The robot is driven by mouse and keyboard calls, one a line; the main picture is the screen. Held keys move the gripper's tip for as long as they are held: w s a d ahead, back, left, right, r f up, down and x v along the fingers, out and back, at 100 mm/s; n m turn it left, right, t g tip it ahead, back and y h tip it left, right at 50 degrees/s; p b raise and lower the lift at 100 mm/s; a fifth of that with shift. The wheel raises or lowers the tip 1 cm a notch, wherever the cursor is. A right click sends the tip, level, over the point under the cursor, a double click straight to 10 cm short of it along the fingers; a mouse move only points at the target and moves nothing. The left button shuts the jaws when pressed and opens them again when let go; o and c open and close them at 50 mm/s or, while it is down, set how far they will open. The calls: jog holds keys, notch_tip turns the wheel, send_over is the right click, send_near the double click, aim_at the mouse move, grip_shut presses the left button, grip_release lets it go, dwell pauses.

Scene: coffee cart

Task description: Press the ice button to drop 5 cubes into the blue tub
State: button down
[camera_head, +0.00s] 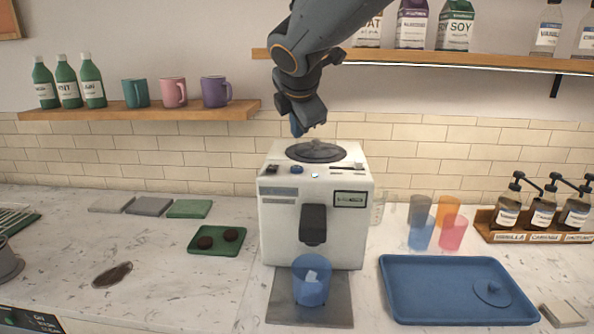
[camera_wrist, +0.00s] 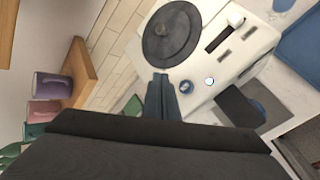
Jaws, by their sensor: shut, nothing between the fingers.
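The white ice machine (camera_head: 280,225) stands on the counter with a dark round lid (camera_head: 316,152) on top. Along its top front are a small blue knob (camera_head: 296,169) and a glowing white button (camera_head: 315,176). Both also show in the wrist view, the knob (camera_wrist: 186,87) and the button (camera_wrist: 209,81). The see-through blue tub (camera_head: 311,292) stands upright below the black spout (camera_head: 313,224), with pale ice (camera_head: 311,275) inside; the cube count is unclear. My gripper (camera_head: 297,130) is shut and empty, above the machine and apart from it. Its fingertips show in the wrist view (camera_wrist: 161,80).
A shelf with mugs (camera_head: 174,92) is at left, and a shelf with cartons (camera_head: 455,25) at upper right. Coloured cups (camera_head: 453,232), a blue tray (camera_head: 460,308) and syrup bottles (camera_head: 541,210) are to the machine's right. A green tray with cookies (camera_head: 205,250) is to its left.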

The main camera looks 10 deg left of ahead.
aim_at(298, 170)
notch_tip(298, 170, up, 3)
jog(key=m+b, duration=0.3)
jog(key=m, duration=1)
jog(key=shift+y, duration=0.4)
jog(key=shift+f, duration=0.1)
notch_tip(298, 170, down, 9)
jog(key=b, duration=0.7)
jog(key=shift+b, duration=0.3)
dwell(0.8)
jog(key=shift+f+b, duration=0.25)
jog(key=shift+b, duration=0.05)
jog(key=shift+f+b, duration=0.35)
jog(key=shift+f, duration=0.15)
dwell(0.8)
jog(key=shift+r, duration=0.1)
jog(key=shift+r+p, duration=0.85)
